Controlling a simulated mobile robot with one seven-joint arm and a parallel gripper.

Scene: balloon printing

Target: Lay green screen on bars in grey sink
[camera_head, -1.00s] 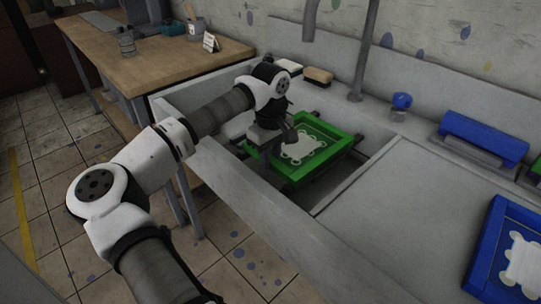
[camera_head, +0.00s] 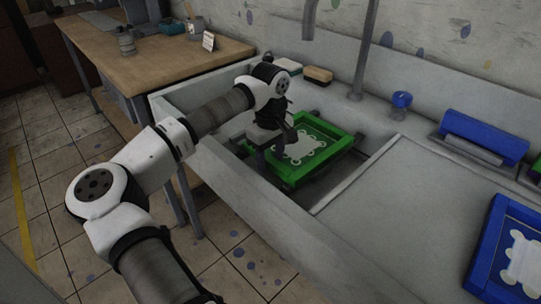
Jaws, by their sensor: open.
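The green screen (camera_head: 296,176), a green frame with a pale printed shape inside, lies flat inside the grey sink (camera_head: 222,178). A bar (camera_head: 317,112) shows at the screen's far corner, and the screen appears to rest at bar height; most of the bars are hidden under it. My gripper (camera_head: 272,152) is at the screen's left edge, partly covering that edge. It is open; whether its fingers touch the frame cannot be seen.
A blue screen (camera_head: 478,262) lies on the grey counter (camera_head: 390,215) at right. Brushes (camera_head: 318,75) sit on the sink's back ledge, near a tap pipe (camera_head: 362,60). A wooden table (camera_head: 160,60) stands at left. The middle of the counter is clear.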

